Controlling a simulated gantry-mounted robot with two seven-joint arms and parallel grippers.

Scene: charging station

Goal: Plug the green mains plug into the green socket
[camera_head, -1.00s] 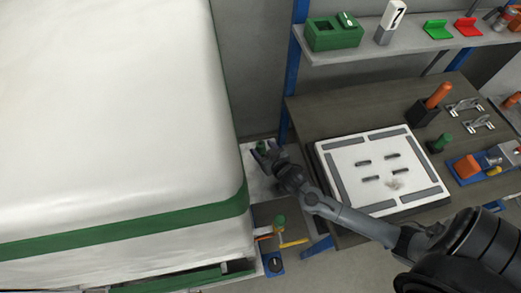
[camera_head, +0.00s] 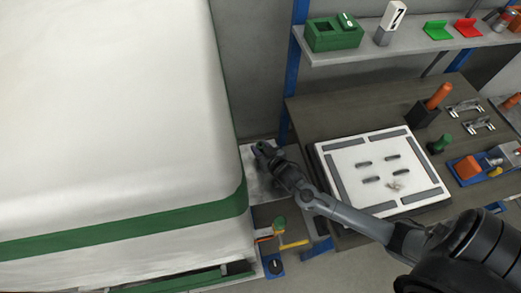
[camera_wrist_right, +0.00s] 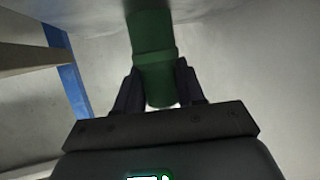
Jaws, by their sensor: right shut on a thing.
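My right gripper (camera_head: 264,155) is beside the large white covered block, near the back left of the workbench. In the right wrist view its two dark fingers (camera_wrist_right: 157,95) are shut around a green cylindrical piece with a raised collar, which I take to be the green plug (camera_wrist_right: 152,50). The plug's far end runs out at the top of that view. I cannot tell which thing is the green socket; no socket opening shows clearly. My left gripper is not in view.
The white block (camera_head: 110,110) with a green band fills the left. A white panel (camera_head: 407,146) with dark slots lies on the workbench (camera_head: 345,112). A green cylinder (camera_head: 440,143) stands on its right. A green box (camera_head: 334,34) is on the shelf.

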